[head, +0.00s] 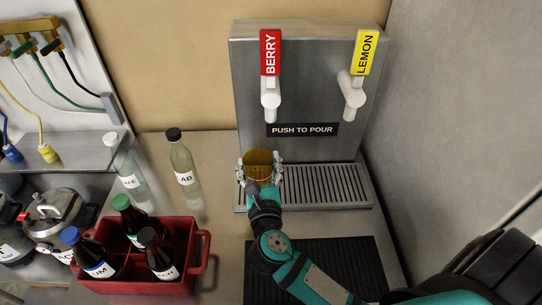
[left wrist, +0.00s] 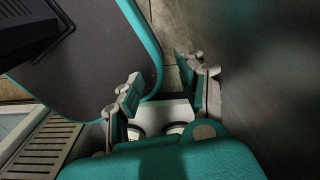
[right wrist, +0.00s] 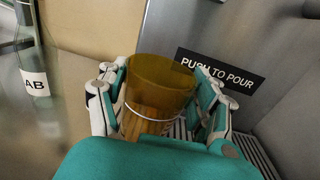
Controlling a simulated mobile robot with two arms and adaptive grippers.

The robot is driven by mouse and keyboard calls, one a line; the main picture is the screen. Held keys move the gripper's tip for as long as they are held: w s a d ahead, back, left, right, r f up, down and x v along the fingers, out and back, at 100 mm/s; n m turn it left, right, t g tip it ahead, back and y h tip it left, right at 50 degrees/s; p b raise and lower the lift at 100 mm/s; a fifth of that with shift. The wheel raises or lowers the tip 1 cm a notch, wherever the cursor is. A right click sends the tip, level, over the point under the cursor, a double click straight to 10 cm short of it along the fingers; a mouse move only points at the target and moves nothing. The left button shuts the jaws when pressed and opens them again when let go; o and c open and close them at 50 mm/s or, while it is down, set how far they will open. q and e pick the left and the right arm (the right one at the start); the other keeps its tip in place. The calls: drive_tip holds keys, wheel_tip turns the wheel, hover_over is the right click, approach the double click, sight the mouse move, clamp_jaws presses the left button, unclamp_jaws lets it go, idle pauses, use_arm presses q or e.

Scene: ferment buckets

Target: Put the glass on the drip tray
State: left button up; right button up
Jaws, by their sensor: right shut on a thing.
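An amber glass (head: 258,160) is at the left end of the metal drip tray (head: 325,185), below the red BERRY tap (head: 270,75). My right gripper (head: 260,170) is shut around the glass, one finger on each side, as the right wrist view shows with the glass (right wrist: 158,88) looking empty. The glass's base is hidden by the gripper, so I cannot tell whether it touches the tray's grille. My left gripper (left wrist: 163,82) shows only in the left wrist view, open with nothing between its fingers.
A yellow LEMON tap (head: 358,75) is at the right of the dispenser. A red crate (head: 135,283) with dark bottles stands left of my right arm. Two clear bottles stand behind it, one labelled AB (head: 185,168). A black mat (head: 355,262) lies in front of the tray.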

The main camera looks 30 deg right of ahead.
drive_tip(key=w+d+f, duration=0.2)
drive_tip(key=d, duration=0.1)
drive_tip(key=w+d+f+p, duration=0.1)
drive_tip(key=d, duration=0.1)
drive_tip(key=shift+w, duration=0.2)
use_arm(q)
drive_tip(key=shift+w+d+r, duration=0.15)
drive_tip(key=shift+w+r, duration=0.75)
drive_tip(key=shift+w, duration=0.2)
use_arm(e)
drive_tip(key=shift+s+f, duration=0.1)
drive_tip(key=shift+f, duration=0.4)
use_arm(q)
drive_tip(key=shift+f, duration=0.1)
use_arm(e)
drive_tip(key=shift+f, duration=0.1)
drive_tip(key=o, duration=1.3)
drive_tip(key=shift+f, duration=0.1)
drive_tip(key=shift+c, duration=0.2)
drive_tip(key=o, duration=0.5)
drive_tip(key=shift+c, duration=0.2)
use_arm(q)
drive_tip(key=shift+w, duration=0.2)
